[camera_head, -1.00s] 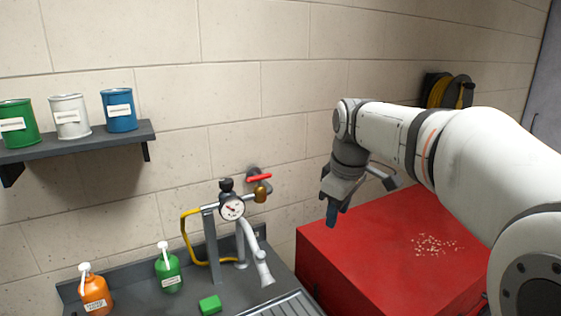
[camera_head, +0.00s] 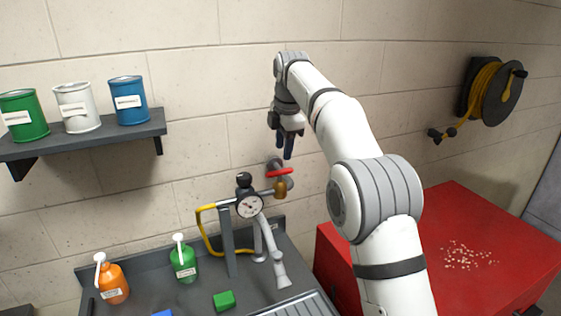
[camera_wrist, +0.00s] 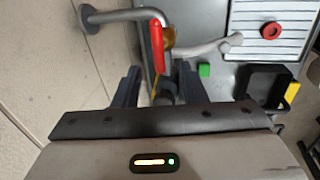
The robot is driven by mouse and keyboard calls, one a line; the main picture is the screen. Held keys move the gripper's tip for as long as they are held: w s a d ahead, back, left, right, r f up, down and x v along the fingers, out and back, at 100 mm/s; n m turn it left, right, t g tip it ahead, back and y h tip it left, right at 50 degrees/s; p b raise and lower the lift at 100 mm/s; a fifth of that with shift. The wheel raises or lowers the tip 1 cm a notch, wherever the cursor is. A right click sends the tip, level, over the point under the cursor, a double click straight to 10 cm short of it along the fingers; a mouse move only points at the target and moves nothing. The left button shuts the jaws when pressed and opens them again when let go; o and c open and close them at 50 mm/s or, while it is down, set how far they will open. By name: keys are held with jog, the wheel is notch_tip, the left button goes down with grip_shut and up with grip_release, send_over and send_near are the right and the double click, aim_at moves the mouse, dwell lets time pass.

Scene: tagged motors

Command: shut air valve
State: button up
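The air valve has a red lever handle (camera_head: 279,171) on a brass body (camera_head: 280,188), on a pipe from the wall beside a round gauge (camera_head: 249,207). In the head view the handle lies roughly level. My gripper (camera_head: 284,154) points down just above the handle, its fingers apart. In the wrist view the red handle (camera_wrist: 157,47) shows ahead of my gripper (camera_wrist: 158,85), between the lines of the two open fingers and apart from them. The brass body (camera_wrist: 168,38) is partly hidden behind the handle there.
A grey counter holds an orange bottle (camera_head: 112,281), a green bottle (camera_head: 184,262) and a green block (camera_head: 224,300). A shelf (camera_head: 90,138) with cans is on the left. A red cabinet (camera_head: 450,225) stands right, below a hose reel (camera_head: 492,92).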

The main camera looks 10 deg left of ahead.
aim_at(281, 171)
jog(key=f, duration=0.2)
jog(key=w+f, duration=0.1)
jog(key=f, duration=0.2)
jog(key=a+f, duration=0.1)
jog(key=f, duration=0.1)
jog(key=shift+w+a+f, duration=0.1)
jog(key=shift+w+f, duration=0.05)
jog(key=shift+c, duration=0.6)
grip_shut()
